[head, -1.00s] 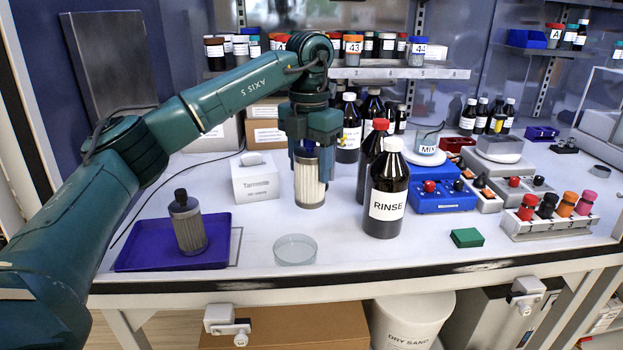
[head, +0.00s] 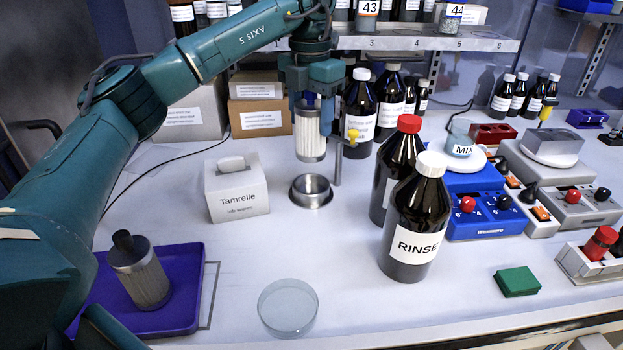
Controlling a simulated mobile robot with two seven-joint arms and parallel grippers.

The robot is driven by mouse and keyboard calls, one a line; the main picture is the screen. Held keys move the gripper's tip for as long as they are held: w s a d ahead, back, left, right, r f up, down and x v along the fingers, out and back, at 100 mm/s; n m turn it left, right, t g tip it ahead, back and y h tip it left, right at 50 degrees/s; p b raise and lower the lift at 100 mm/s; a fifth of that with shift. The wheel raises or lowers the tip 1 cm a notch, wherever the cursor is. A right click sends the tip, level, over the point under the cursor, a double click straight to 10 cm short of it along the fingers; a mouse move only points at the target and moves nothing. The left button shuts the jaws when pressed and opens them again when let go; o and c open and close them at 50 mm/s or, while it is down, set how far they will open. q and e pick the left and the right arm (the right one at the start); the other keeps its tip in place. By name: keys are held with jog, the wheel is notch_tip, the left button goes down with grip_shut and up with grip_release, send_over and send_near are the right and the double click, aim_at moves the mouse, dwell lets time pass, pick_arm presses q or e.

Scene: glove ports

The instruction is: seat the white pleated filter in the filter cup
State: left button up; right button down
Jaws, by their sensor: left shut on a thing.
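The white pleated filter (head: 311,140) hangs upright in my left gripper (head: 314,100), which is shut on its top end. A round metal cup (head: 311,191), which looks like the filter cup, stands on the bench just below the filter in the head view. A gap of bench shows between the filter's lower end and the cup's rim. The cup looks empty. A post with a yellow knob (head: 351,137) stands at the cup's right, close beside the filter. My right gripper is not in view.
A grey, dirty-looking filter (head: 140,272) leans on a purple tray (head: 185,315). A wipes box (head: 236,190) stands left of the cup, a clear dish (head: 288,307) in front. The brown RINSE bottle (head: 414,225) and a red-capped bottle (head: 396,165) stand to the right.

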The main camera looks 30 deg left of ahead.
aim_at(311, 159)
pick_arm(q)
jog(key=shift+w+a, duration=0.1)
jog(key=shift+w, duration=0.15)
jog(key=shift+w+f, duration=0.1)
jog(key=shift+f, duration=0.2)
notch_tip(311, 159, down, 6)
jog(key=shift+r+p, duration=0.15)
jog(key=shift+p, duration=0.2)
notch_tip(311, 159, down, 3)
jog(key=shift+f, duration=0.3)
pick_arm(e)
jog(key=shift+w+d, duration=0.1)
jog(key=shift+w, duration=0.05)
pick_arm(q)
jog(key=o, duration=0.6)
jog(key=shift+f, duration=0.15)
jog(key=o, duration=0.4)
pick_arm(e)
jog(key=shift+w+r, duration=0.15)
pick_arm(q)
jog(key=shift+o, duration=0.2)
